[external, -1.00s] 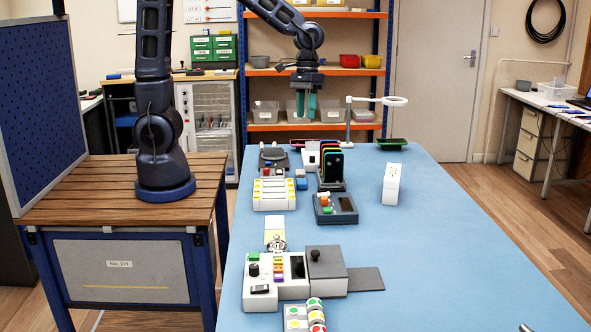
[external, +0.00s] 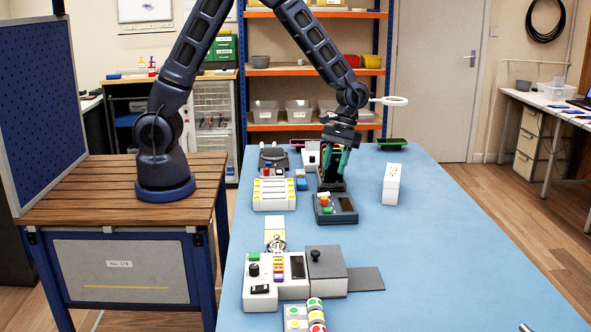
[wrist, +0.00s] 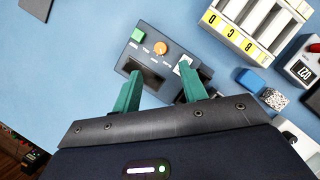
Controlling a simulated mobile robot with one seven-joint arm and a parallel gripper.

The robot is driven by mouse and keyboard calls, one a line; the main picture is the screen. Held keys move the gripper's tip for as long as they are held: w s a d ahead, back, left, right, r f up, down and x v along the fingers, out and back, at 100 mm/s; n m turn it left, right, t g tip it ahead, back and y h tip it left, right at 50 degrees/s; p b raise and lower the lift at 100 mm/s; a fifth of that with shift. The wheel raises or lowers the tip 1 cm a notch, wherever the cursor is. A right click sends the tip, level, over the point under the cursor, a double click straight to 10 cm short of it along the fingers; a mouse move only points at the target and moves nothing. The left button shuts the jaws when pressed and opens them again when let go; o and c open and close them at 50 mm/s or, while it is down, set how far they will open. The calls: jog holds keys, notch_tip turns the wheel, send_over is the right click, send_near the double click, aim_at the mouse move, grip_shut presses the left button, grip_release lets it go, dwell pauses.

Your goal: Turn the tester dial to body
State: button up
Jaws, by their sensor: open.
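A dark blue-grey box with an orange dial, which looks like the tester (external: 347,218), stands on the blue table; it also shows in the wrist view (wrist: 124,62). Its orange dial (wrist: 160,48) has small labels around it, too small to read. A green button (wrist: 138,35) and a dark screen (wrist: 141,73) are on the same face. My gripper (external: 332,174) is open and empty, above and just behind the tester. In the wrist view its teal fingers (wrist: 160,78) straddle the screen side, with the dial just beyond the tips, apart from them. The right finger partly hides a white part.
A white tray with lettered slots (wrist: 240,35) is beside the tester. A phone rack is mostly hidden behind my gripper. A white block (external: 392,184) stands to the right. A station with a black knob (external: 316,256) is nearer the camera. The table's right side is clear.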

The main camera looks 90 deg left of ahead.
aim_at(325, 198)
jog(key=x, duration=0.9)
jog(key=shift+s+d+f, duration=0.1)
jog(key=shift+s+f, duration=0.05)
jog(key=shift+f, duration=0.15)
grip_shut()
